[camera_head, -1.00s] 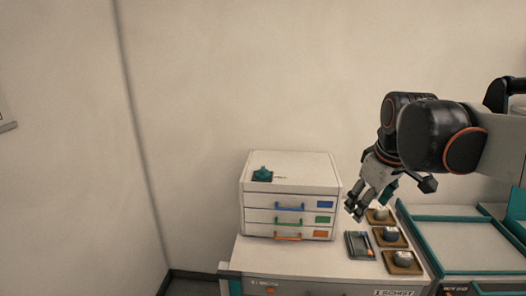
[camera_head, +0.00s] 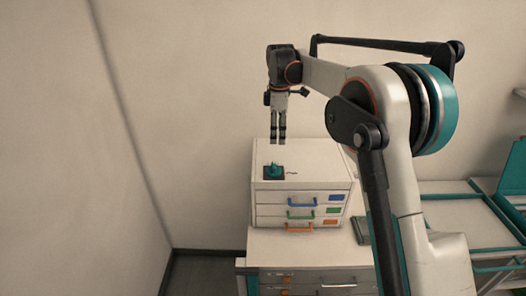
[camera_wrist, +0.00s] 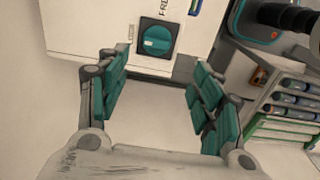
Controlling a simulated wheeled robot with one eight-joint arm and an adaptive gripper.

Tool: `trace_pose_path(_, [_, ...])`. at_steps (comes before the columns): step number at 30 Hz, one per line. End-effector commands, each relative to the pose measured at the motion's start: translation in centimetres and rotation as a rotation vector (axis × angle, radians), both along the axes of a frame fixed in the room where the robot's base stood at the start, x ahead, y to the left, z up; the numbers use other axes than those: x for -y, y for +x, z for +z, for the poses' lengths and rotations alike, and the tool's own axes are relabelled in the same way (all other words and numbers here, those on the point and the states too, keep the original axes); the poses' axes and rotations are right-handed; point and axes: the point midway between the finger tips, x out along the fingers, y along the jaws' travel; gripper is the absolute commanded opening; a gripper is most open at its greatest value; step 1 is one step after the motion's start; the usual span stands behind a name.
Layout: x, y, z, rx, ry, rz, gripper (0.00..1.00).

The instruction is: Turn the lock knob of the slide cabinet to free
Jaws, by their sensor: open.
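The slide cabinet (camera_head: 300,165) is a white box with three drawers with blue, green and orange handles. Its teal lock knob (camera_head: 274,170) sits on a dark square plate on the cabinet top, towards the left. In the wrist view the knob (camera_wrist: 156,40) shows a pale mark on its grip, with lettering beside the plate that seems to read "FREE". My gripper (camera_head: 278,142) points down above the cabinet top, apart from the knob. In the wrist view my gripper (camera_wrist: 158,100) is open and empty, and the knob lies beyond the gap between the teal-padded fingers.
The cabinet stands on a white bench (camera_head: 310,244) with drawers. My arm hides much of the bench to the right. A dark tray (camera_head: 361,229) shows beside the cabinet. The wrist view shows a rack of bottles (camera_wrist: 290,105) at the right.

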Motion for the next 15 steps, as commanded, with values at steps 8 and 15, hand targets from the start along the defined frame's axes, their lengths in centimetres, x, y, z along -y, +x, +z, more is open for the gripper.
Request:
trace_pose_path(8, [-0.4, 0.5, -1.7, -0.012, -0.003, 0.031, 0.6])
trace_pose_path(15, [-0.4, 0.5, -5.9, -0.011, -0.003, 0.029, 0.6])
